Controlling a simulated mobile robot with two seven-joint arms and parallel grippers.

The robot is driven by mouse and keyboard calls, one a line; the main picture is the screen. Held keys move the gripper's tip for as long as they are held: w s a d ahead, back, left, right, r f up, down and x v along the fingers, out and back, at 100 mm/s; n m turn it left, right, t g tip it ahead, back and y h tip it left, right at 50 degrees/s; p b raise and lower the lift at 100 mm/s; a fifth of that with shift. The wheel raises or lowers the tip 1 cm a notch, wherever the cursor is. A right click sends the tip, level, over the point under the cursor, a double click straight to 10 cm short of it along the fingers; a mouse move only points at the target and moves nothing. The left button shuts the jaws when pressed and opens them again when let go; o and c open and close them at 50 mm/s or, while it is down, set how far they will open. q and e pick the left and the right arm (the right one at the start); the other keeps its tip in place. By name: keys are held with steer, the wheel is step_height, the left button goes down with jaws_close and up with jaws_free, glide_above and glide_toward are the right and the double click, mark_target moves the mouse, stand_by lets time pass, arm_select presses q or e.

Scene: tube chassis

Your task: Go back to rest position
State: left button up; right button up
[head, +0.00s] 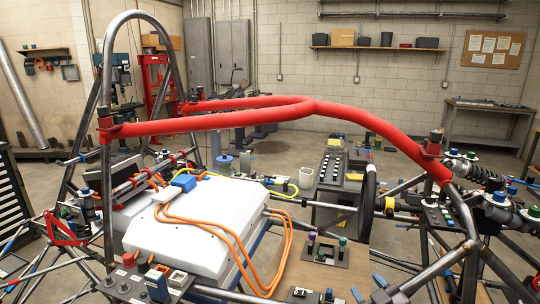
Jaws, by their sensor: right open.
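The only part I can take for my right gripper (385,292) is a dark piece at the bottom edge, right of centre. My left gripper is not in view. The chassis stands in front of me, with a red padded bar (250,119) across it and a dark hoop (137,18) at the left.
A white box (200,235) with orange cables lies inside the frame. A steering wheel (369,190) stands right of centre. Small switch panels (325,250) sit low in front. Steel tubes and shock absorbers (510,210) crowd the right. Open floor shows behind the chassis.

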steer(key=s+d+f+m+g+h, duration=0.2)
steer(key=s+f+m, duration=0.1)
steer(key=s+f, duration=0.6)
steer(key=s+d+f+m+g+h, duration=0.2)
steer(key=s+f, duration=0.8)
steer(key=s, duration=0.5)
steer(key=shift+s+d+m+g+b, duration=0.25)
steer(key=shift+d+m+g, duration=0.2)
steer(key=shift+m, duration=0.35)
